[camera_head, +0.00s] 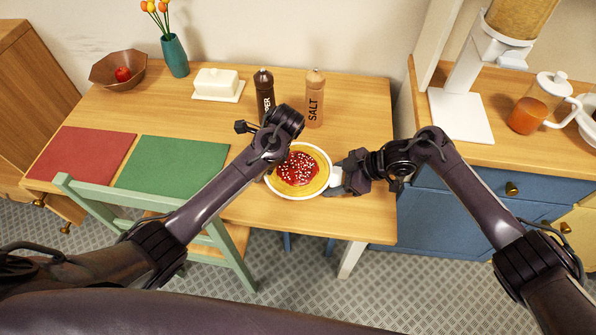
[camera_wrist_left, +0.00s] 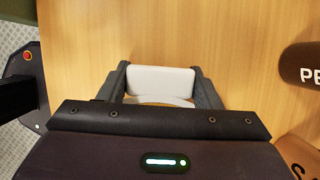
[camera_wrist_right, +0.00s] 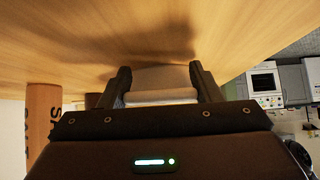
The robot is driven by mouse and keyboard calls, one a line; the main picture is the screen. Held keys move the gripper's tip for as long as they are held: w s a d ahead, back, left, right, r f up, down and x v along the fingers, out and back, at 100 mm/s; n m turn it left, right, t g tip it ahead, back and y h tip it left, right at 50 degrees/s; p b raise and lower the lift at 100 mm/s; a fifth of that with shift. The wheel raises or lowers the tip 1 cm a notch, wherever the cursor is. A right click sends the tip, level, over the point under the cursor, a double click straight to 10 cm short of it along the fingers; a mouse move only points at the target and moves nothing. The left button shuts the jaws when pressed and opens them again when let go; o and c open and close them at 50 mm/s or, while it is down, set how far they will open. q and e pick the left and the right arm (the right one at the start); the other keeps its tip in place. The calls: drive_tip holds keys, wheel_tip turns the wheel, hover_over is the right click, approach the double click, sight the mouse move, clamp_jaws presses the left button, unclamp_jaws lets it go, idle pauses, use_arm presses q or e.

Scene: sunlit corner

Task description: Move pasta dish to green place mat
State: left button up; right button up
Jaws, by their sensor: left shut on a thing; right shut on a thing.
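The pasta dish (camera_head: 298,171) is a round white dish with yellow pasta, red sauce and white bits on top. It is at the table's front edge in the head view. My right gripper (camera_head: 341,180) is shut on its white right-hand handle, which also shows in the right wrist view (camera_wrist_right: 162,82). My left gripper (camera_wrist_left: 162,88) is shut on the other white handle in the left wrist view; in the head view my left arm hides that grip. The green place mat (camera_head: 172,167) lies flat and bare to the left of the dish. I cannot tell if the dish touches the table.
A red mat (camera_head: 82,158) lies left of the green one. A green chair (camera_head: 150,203) stands before the mats. Pepper (camera_head: 264,92) and salt (camera_head: 314,98) mills, a butter dish (camera_head: 217,84), a vase (camera_head: 174,56) and a bowl (camera_head: 104,70) stand behind.

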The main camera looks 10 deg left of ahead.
use_arm(q)
drive_tip(key=shift+c, duration=1.3)
use_arm(e)
drive_tip(key=shift+c, duration=1.3)
use_arm(q)
drive_tip(key=shift+w+r, duration=0.1)
drive_tip(key=shift+r, duration=0.05)
use_arm(e)
drive_tip(key=shift+w+r, duration=0.1)
drive_tip(key=shift+r, duration=0.05)
